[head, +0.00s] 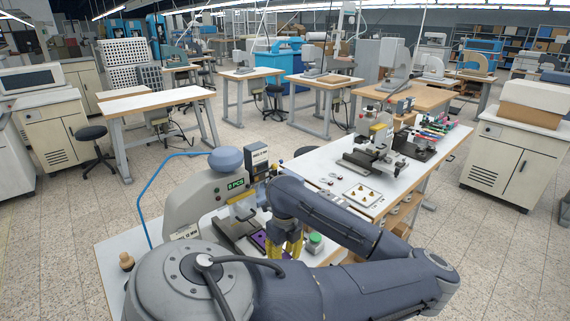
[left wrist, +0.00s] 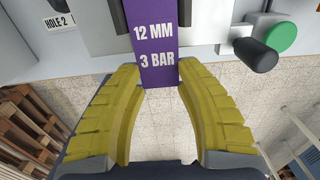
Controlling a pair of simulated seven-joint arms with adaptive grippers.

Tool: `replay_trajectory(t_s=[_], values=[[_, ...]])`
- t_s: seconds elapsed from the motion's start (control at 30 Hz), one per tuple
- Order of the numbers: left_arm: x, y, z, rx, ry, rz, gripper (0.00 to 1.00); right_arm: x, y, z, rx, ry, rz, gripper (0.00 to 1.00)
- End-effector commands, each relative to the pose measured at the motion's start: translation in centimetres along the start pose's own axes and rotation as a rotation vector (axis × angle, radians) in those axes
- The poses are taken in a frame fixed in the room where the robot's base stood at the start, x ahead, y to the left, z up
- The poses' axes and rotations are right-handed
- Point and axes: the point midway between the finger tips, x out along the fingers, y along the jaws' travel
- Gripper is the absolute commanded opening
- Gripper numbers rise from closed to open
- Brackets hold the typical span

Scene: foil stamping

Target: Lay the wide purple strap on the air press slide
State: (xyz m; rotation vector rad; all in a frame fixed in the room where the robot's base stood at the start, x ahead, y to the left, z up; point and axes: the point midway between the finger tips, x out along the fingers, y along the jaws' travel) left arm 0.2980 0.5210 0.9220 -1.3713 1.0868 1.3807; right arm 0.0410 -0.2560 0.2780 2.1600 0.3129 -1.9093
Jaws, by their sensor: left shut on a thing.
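The wide purple strap (left wrist: 158,45) reads "12 MM" and "3 BAR" in the left wrist view. Its near end lies between the yellow fingertips of my left gripper (left wrist: 162,72), which is shut on it. In the head view the strap (head: 259,241) shows as a small purple patch beside the yellow fingers (head: 287,248), low at the front of the air press (head: 205,195) with the "8 PCS" sign. The dark slide (head: 233,230) is partly hidden by my arm. I cannot tell whether the strap rests on it. My right gripper is not in view.
A green button (head: 315,239) stands just right of my left gripper; it also shows in the left wrist view (left wrist: 281,36) beside a black knob (left wrist: 255,56). A white bench (head: 345,180) with a tray and other machines lies beyond.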

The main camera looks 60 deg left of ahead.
Motion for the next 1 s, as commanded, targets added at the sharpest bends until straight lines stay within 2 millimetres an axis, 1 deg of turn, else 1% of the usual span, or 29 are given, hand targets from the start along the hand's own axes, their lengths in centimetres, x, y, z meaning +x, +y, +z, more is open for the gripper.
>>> replay_trajectory(t_s=[0.33,0.37,0.5,0.57,0.83,1.0], values=[[0.0,0.0,0.4,0.0,0.0,0.0,0.17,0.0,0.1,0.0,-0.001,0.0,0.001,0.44],[0.0,0.0,0.4,0.0,0.0,0.0,0.41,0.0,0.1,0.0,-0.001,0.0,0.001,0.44],[0.0,0.0,0.3,0.0,0.0,0.0,0.57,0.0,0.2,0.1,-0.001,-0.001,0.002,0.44],[0.0,0.0,0.3,0.0,0.0,0.0,0.63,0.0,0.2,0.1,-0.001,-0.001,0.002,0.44],[-0.1,0.0,0.3,0.0,0.0,0.0,0.63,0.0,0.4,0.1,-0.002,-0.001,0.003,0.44],[-1.2,-0.1,0.3,-0.001,-0.001,-0.002,0.63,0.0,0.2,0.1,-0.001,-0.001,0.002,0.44]])
